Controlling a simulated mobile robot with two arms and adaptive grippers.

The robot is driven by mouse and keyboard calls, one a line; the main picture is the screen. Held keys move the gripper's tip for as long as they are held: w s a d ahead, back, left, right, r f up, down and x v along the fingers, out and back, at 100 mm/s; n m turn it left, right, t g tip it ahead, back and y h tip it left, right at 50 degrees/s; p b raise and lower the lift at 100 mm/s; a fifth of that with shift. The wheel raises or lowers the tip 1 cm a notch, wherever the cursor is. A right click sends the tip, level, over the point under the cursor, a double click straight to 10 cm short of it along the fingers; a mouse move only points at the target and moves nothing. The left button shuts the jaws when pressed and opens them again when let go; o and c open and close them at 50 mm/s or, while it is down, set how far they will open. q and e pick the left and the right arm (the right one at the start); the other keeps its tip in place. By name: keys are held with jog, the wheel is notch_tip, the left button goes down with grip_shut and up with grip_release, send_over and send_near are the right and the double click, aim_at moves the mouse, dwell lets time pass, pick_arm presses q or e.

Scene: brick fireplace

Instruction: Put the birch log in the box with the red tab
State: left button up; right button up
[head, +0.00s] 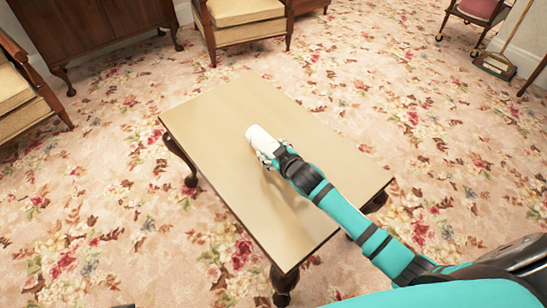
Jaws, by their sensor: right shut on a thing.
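A pale, whitish cylinder that looks like the birch log (259,138) is at the middle of the wooden table in the head view. My right gripper (268,157) is shut on its near end. The arm reaches in from the lower right. I cannot tell whether the log touches the table top or is held just above it. No box with a red tab shows in this view. My left gripper is not in view.
The table (230,103) is otherwise bare. Armchairs (240,12) and a dark wooden cabinet (80,25) stand beyond it. Flowered carpet (420,130) lies open around the table.

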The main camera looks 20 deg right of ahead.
jog(key=shift+f+b, duration=0.3)
jog(key=shift+f, duration=0.7)
jog(key=shift+f, duration=0.1)
jog(key=o, duration=1.5)
jog(key=shift+f, duration=0.1)
